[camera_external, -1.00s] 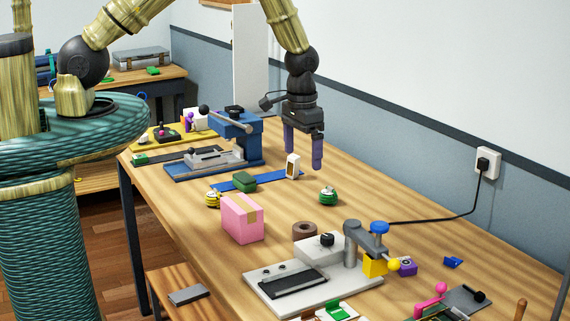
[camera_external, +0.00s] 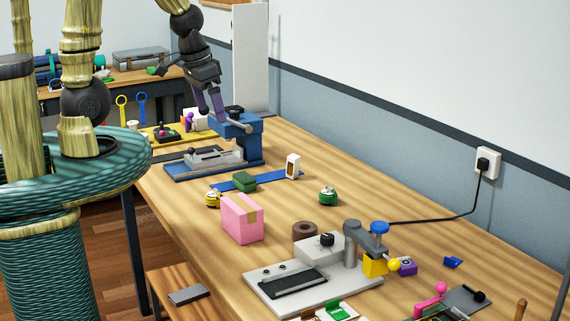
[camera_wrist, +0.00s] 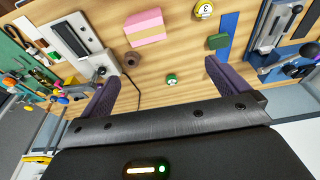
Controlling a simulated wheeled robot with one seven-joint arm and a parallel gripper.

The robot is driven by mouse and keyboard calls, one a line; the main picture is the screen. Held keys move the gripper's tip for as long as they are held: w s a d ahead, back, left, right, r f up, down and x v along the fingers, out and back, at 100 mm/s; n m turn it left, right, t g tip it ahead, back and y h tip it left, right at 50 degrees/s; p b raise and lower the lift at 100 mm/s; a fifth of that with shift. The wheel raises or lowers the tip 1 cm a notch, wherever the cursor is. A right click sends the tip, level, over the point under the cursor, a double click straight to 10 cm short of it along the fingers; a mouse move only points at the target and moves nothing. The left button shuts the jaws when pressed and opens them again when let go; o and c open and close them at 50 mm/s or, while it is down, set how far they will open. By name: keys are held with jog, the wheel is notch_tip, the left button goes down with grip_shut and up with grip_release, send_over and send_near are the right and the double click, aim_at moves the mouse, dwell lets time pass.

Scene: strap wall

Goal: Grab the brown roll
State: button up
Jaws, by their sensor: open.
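The brown roll (camera_external: 305,231) lies on the wooden table, behind the grey-and-white device and to the right of the pink box. It also shows in the wrist view (camera_wrist: 132,59), left of centre below the pink box. My gripper (camera_external: 211,112) is at the far end of the table, above and behind the blue press, well away from the roll. In the wrist view its two purple fingers (camera_wrist: 160,85) stand wide apart with nothing between them. The roll is apart from the fingers.
The pink box (camera_external: 242,218) and the grey-white device (camera_external: 318,255) stand close to the roll. A blue press (camera_external: 240,140) stands below my gripper.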

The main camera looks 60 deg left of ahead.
dwell(0.4)
jog(key=c, duration=0.5)
jog(key=shift+o, duration=0.2)
